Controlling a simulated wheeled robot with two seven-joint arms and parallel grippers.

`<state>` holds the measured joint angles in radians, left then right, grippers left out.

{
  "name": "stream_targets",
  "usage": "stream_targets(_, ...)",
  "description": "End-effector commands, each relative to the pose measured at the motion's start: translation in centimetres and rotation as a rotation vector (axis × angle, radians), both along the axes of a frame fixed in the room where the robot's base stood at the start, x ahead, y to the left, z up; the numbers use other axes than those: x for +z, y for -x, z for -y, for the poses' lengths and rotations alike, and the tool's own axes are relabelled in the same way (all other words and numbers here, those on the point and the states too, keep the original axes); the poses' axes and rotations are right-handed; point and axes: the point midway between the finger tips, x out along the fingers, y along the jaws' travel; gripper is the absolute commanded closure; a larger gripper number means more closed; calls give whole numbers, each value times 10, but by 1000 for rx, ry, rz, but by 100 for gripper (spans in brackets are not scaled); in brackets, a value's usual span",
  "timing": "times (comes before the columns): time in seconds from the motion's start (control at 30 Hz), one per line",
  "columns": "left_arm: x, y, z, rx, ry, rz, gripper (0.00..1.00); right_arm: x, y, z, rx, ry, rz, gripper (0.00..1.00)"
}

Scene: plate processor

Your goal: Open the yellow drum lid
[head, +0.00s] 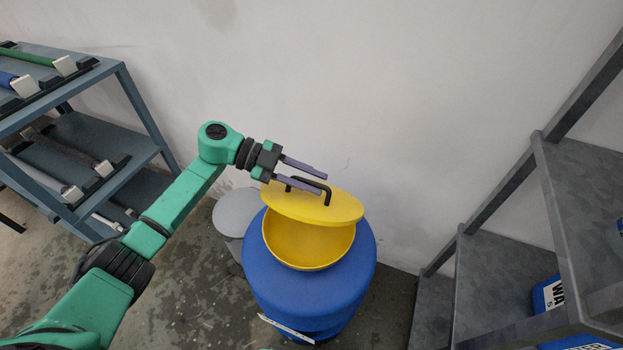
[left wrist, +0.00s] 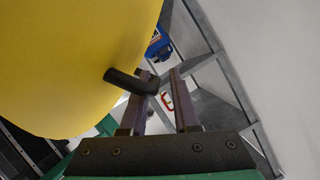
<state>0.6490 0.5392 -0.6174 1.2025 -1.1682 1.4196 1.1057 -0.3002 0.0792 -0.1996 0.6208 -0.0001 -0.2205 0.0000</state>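The yellow lid (head: 318,208) stands tilted above a yellow bowl-shaped opening (head: 308,245) on top of the blue drum (head: 310,285); the inside shows on the near side. A black bar handle (head: 327,192) sits on the lid's top. My left gripper (head: 322,182) is at the handle, with its two fingers apart. In the left wrist view, the lid (left wrist: 70,60) fills the left side. The handle's bent end (left wrist: 130,80) overlaps the tip of one finger of the open gripper (left wrist: 164,75); I cannot tell if they touch. My right gripper is not in view.
A blue-grey rack (head: 120,135) with tools stands at the left. A grey shelf unit (head: 500,270) with blue containers (head: 552,293) stands at the right. A grey round lid (head: 238,212) shows behind the drum at its left. The wall is close behind.

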Motion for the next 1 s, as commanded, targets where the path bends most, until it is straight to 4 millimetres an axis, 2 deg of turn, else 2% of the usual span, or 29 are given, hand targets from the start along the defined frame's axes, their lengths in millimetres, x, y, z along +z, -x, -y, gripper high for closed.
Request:
stream_targets(0.17, 1, -1, -4, 1, 0, 1, 73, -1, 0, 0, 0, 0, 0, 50)
stream_targets(0.27, 5, -3, -19, 4, -2, 2, 73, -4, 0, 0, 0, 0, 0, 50)
stream_targets(0.6, 38, -15, -109, 5, -1, 2, 73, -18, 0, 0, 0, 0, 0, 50)
stream_targets(0.7, 45, -17, -126, 3, -1, 1, 73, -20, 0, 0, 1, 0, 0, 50)
stream_targets(0.83, 49, -17, -136, 1, 0, 1, 73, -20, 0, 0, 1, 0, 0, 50)
stream_targets(1.0, 50, -17, -137, 1, 1, 0, 73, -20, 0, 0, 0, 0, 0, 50)
